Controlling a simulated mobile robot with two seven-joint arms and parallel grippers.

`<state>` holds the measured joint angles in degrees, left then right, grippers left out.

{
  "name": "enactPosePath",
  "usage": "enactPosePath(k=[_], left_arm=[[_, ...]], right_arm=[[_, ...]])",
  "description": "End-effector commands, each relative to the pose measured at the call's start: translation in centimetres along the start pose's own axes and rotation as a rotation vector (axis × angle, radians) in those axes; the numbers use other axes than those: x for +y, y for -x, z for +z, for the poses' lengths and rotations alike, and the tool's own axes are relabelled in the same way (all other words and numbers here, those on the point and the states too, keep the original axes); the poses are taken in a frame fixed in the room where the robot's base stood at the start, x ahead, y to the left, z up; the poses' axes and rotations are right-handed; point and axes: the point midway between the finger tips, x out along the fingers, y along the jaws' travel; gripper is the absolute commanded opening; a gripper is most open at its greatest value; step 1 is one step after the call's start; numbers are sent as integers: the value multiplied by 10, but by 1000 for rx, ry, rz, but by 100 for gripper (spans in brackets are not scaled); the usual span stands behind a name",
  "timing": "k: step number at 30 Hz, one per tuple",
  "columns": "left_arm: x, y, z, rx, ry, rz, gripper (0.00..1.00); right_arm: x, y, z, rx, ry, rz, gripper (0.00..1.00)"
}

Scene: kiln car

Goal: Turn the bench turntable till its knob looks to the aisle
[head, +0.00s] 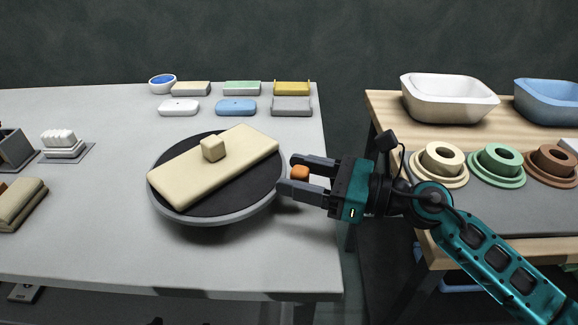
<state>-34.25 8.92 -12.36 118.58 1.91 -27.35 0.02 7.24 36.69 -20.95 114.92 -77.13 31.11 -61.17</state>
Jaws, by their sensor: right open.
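The turntable (217,216) is a round grey disc with a dark top on the pale bench (90,238). A cream slab (245,149) with a small cream block (213,148) on it lies slantwise across the disc. An orange knob (300,173) is at the disc's right side, towards the gap between the bench and the wooden table. My right gripper (291,173) comes from the right at the disc's edge. Its jaws are open, one finger on either side of the knob; I cannot tell whether they touch it. My left gripper is not in view.
Several small coloured blocks and trays (236,107) stand at the bench's back. A grey holder with white pieces (64,144) and folded cloth-like pieces (20,203) are at left. At right, a wooden table (385,107) bears basins (447,97) and ringed discs (441,165). The front bench is clear.

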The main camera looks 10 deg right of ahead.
Motion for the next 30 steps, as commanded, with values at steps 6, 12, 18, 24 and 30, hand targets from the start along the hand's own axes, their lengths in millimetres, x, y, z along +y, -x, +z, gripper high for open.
enactPosePath(k=[6, 12, 18, 24, 30], left_arm=[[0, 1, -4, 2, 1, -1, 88], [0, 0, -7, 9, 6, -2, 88], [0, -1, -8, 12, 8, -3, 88], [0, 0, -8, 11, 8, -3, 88], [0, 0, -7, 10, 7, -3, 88]], right_arm=[[0, -19, 0, -1, -1, -1, 55], [0, -21, -1, 0, -1, -1, 55], [0, -21, 0, 0, -1, -1, 47], [0, -21, 0, 0, -1, -1, 28], [0, -21, 0, 0, -1, -1, 8]])
